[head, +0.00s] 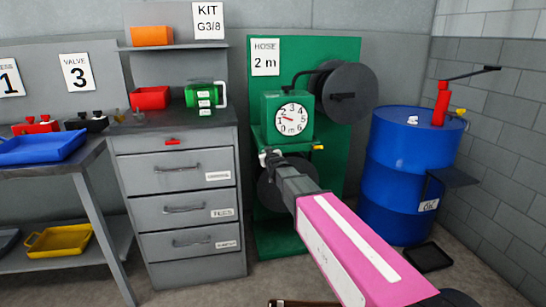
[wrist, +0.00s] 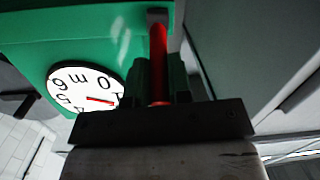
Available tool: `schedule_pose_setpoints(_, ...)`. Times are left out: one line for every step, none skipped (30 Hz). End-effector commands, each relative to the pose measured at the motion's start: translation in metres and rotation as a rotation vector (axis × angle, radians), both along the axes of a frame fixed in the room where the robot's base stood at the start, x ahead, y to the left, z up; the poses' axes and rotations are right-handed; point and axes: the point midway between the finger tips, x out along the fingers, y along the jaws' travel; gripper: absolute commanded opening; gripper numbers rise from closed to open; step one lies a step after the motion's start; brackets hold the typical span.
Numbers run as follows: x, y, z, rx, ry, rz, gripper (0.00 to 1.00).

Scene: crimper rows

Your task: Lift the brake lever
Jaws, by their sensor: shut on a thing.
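The brake lever is a red bar (wrist: 158,50) along the side of the green hose machine in the wrist view. Its upper end meets a dark mount, and its lower part runs between my fingers. My gripper (wrist: 162,82) is shut on it. In the head view my gripper (head: 266,157) is at the lower left of the green machine housing (head: 271,103), and the lever is hidden there behind the gripper. The housing carries a round white dial (head: 293,119) marked in metres with a red needle; the dial also shows in the wrist view (wrist: 85,90).
A hose reel (head: 350,92) with a crank is on the green panel's right. A blue drum (head: 400,190) stands right.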

Motion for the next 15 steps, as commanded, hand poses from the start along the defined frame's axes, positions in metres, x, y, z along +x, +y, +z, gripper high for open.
schedule_pose_setpoints(0.0045, 0.0013, 0.0033, -0.002, 0.01, -0.001, 0.0)
schedule_pose_setpoints(0.0047, 0.0015, 0.0038, -0.005, 0.019, -0.001, 0.0)
schedule_pose_setpoints(0.005, 0.0018, 0.0044, -0.008, 0.03, -0.001, 0.0)
schedule_pose_setpoints(0.0051, 0.0018, 0.0048, -0.011, 0.039, -0.001, 0.0)
schedule_pose_setpoints(0.0052, 0.0019, 0.0052, -0.014, 0.047, 0.0, 0.0)
schedule_pose_setpoints(0.0055, 0.002, 0.006, -0.015, 0.056, 0.0, 0.0)
schedule_pose_setpoints(0.0055, 0.002, 0.0063, -0.017, 0.062, 0.001, 0.0)
schedule_pose_setpoints(0.0057, 0.0021, 0.0067, -0.019, 0.068, 0.001, 0.0)
schedule_pose_setpoints(0.0058, 0.0022, 0.0074, -0.02, 0.074, 0.001, 0.0)
schedule_pose_setpoints(0.0058, 0.0023, 0.0078, -0.021, 0.078, 0.002, 0.0)
schedule_pose_setpoints(0.0057, 0.0023, 0.008, -0.022, 0.081, 0.002, 0.0)
schedule_pose_setpoints(0.0057, 0.0024, 0.0082, -0.024, 0.085, 0.002, 0.0)
schedule_pose_setpoints(0.0057, 0.0024, 0.0083, -0.024, 0.087, 0.002, 0.0)
schedule_pose_setpoints(0.0057, 0.0024, 0.0084, -0.025, 0.088, 0.003, 0.0)
schedule_pose_setpoints(0.0057, 0.0025, 0.0085, -0.025, 0.089, 0.002, 0.0)
